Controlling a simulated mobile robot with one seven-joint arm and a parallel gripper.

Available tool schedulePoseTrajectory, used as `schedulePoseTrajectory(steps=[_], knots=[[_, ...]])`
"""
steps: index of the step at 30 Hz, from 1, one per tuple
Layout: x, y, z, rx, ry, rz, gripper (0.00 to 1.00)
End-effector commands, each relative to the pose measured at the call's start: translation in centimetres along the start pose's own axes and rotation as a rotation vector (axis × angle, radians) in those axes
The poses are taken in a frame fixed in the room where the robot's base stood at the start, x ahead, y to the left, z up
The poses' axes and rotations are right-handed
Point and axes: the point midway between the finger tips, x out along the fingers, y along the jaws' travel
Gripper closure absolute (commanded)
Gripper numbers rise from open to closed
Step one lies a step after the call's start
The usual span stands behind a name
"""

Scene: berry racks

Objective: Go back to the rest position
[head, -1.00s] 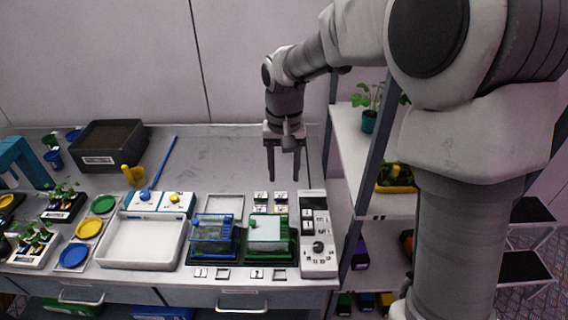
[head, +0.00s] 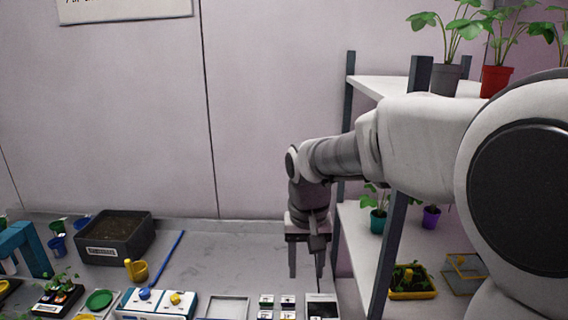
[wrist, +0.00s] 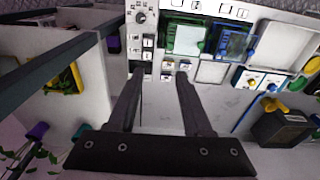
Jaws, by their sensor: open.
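My gripper (head: 306,262) hangs pointing down above the right end of the bench in the head view. Its two fingers are apart with nothing between them. In the wrist view my gripper (wrist: 160,78) also shows open and empty, with the bench top below it. My arm reaches in from the right, in front of the shelf rack.
A shelf rack (head: 372,83) with potted plants stands close on the right. A control panel (wrist: 141,35) lies near the fingers. The bench's back middle is clear.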

Motion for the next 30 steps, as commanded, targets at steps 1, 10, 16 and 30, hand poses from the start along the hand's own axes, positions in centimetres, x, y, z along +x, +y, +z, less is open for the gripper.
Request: schedulePoseTrajectory(steps=[1, 10, 16, 30], knots=[[-1.3, 1.0, 1.0, 0.000, 0.034, 0.004, 0.50], [-5.7, 5.6, 7.4, -0.006, 0.184, 0.010, 0.50], [-7.0, 8.0, 12.0, -0.009, 0.285, 0.003, 0.50], [-6.6, 10.0, 17.4, -0.019, 0.411, -0.018, 0.50]])
